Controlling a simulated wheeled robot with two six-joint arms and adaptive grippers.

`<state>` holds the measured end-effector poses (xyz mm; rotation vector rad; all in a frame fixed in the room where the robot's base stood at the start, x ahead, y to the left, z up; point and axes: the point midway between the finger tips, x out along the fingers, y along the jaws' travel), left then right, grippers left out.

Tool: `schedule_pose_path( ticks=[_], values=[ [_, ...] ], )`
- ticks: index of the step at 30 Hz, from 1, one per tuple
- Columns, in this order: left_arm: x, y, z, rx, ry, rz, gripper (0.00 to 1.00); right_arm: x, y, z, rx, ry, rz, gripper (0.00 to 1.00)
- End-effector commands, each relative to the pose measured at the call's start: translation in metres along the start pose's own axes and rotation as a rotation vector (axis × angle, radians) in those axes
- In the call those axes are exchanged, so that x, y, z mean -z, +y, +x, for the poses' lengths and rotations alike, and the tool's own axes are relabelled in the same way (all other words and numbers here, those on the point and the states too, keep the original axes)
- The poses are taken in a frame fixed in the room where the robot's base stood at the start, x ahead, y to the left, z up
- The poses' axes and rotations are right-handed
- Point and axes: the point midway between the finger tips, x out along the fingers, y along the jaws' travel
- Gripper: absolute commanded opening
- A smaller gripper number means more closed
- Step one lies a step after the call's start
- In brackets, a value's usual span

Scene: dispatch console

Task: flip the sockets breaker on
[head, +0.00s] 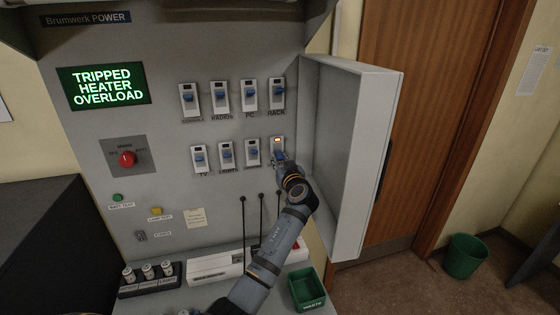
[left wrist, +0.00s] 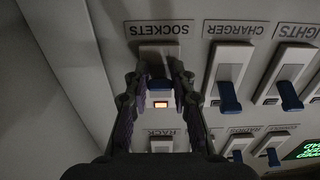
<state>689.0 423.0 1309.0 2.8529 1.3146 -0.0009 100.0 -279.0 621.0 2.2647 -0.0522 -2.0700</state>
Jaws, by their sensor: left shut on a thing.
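The sockets breaker (head: 277,142) is at the right end of the lower breaker row, with a small orange light lit on it. In the left wrist view, the picture is upside down and the sockets breaker (left wrist: 160,92) sits between my fingers, under its SOCKETS label. My left gripper (head: 281,160) is at this breaker and is shut on its lever. In the left wrist view, the fingers (left wrist: 160,72) stand on either side of the lever. The fingers hide most of the lever, so I cannot tell its position.
The charger breaker (head: 252,152) is close on the left; the rack breaker (head: 277,92) is above. The open cabinet door (head: 345,160) stands close on the right. The display (head: 104,86) reads TRIPPED HEATER OVERLOAD.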

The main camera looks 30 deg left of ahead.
Motion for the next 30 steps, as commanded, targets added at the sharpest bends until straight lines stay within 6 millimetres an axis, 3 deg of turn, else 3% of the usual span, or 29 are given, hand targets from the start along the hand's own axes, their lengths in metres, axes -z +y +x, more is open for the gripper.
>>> schedule_pose_path(
  ticks=[11,30],
  values=[
    [0.007,0.0,-0.002,0.0,-0.089,-0.002,0.0,0.009,-0.001,-0.008,0.002,0.013,0.001,0.33],
    [0.031,0.0,-0.004,0.0,-0.648,-0.002,0.0,0.009,0.001,-0.023,0.001,0.011,0.001,0.33]
  ],
)
